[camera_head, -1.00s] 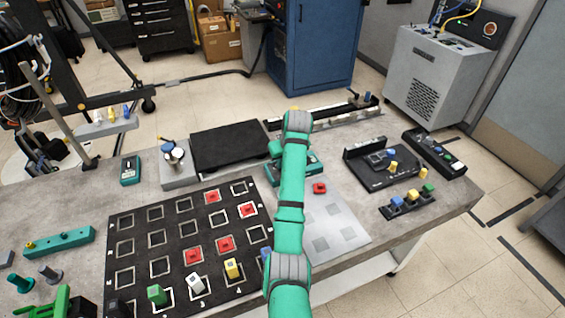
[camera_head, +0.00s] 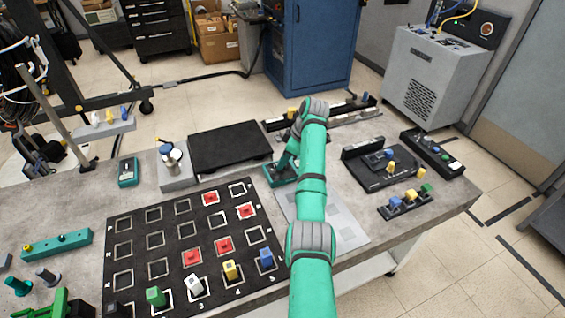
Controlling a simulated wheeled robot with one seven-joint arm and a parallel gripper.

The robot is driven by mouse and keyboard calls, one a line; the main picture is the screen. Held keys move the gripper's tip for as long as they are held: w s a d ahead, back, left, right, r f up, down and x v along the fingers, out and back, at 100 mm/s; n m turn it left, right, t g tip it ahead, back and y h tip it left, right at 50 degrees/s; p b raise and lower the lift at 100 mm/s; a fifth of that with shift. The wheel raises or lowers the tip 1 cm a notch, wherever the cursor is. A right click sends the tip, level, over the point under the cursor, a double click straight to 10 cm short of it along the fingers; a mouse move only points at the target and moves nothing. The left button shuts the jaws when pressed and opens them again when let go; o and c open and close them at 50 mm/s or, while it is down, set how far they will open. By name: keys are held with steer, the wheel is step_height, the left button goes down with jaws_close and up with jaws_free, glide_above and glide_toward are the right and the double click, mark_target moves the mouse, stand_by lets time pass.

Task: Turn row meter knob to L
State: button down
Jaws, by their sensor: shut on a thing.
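A teal box-shaped meter (camera_head: 272,177) lies on the table right of the black grid board, partly hidden by my arm. My gripper (camera_head: 284,168) points down at the top of this meter. Its fingertips are small and mostly hidden, but it is shut on what appears to be the meter's knob. The knob itself and any L mark cannot be made out. A second teal meter (camera_head: 128,172) lies far off at the left, with nothing touching it.
The black grid board (camera_head: 138,262) holds several red tiles and coloured blocks. A black plate (camera_head: 230,146) lies behind it. A grey panel (camera_head: 345,228) lies beneath my arm. A black fixture (camera_head: 385,170) and a block rack (camera_head: 408,207) stand right.

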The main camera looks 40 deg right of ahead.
steer(key=shift+f+n+g, duration=0.1)
steer(key=shift+n+g, duration=0.2)
steer(key=shift+n, duration=0.5)
steer(key=c, duration=1.8)
jaws_free()
steer(key=shift+y, duration=0.3)
steer(key=shift+s+d+r, duration=0.1)
steer(key=shift+d+r, duration=0.15)
steer(key=shift+r, duration=0.35)
steer(key=v, duration=0.9)
steer(key=shift+s+r, duration=0.15)
steer(key=shift+r, duration=0.15)
